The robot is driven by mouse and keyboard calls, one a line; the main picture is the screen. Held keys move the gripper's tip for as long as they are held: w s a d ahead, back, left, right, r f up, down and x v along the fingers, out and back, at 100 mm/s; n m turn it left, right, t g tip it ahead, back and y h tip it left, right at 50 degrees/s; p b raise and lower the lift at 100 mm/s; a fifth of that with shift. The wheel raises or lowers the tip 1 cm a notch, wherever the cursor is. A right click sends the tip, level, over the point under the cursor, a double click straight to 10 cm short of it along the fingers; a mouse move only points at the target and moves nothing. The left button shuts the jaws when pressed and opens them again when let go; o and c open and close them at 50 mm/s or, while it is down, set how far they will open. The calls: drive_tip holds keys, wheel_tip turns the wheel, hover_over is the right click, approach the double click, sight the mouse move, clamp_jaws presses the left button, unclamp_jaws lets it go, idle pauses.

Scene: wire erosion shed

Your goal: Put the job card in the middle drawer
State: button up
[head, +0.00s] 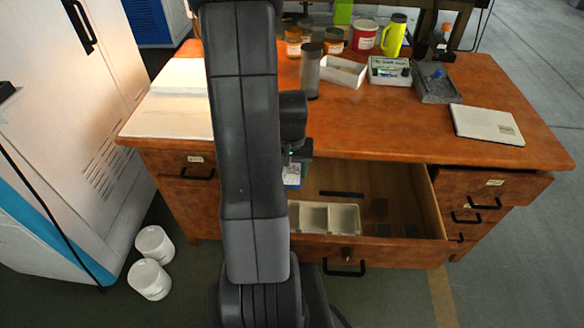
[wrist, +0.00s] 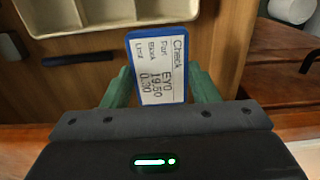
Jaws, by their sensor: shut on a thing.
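The job card (wrist: 162,66) is a white printed card with a blue edge. My gripper (wrist: 161,88) has its green fingers shut on the card's two sides. In the head view the card (head: 292,175) shows just right of my arm, over the back left part of the open middle drawer (head: 413,250). The wrist view shows the drawer's wooden floor beyond the card. The card appears held above this floor; the exact gap is unclear. My arm hides the drawer's left part and most of my gripper in the head view.
The drawer holds a white divided tray (head: 325,207) at its front, a dark bar (head: 341,194) and several small dark pieces. Its right middle floor is fairly bare. On the desk (head: 400,130) stand a grey cylinder (head: 311,72), boxes, jars and a closed laptop-like slab (head: 487,125).

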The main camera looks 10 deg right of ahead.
sight(292, 169)
drive_tip(key=shift+w+d+f, duration=0.25)
drive_tip(key=shift+w+f, duration=0.25)
drive_tip(key=shift+w, duration=0.3)
drive_tip(key=shift+f, duration=0.1)
drive_tip(key=shift+f+b, duration=0.6)
drive_tip(key=o, duration=1)
drive_tip(key=shift+s, duration=0.15)
wheel_tip(292, 169, up, 13)
drive_tip(key=p, duration=0.3)
drive_tip(key=shift+r, duration=0.15)
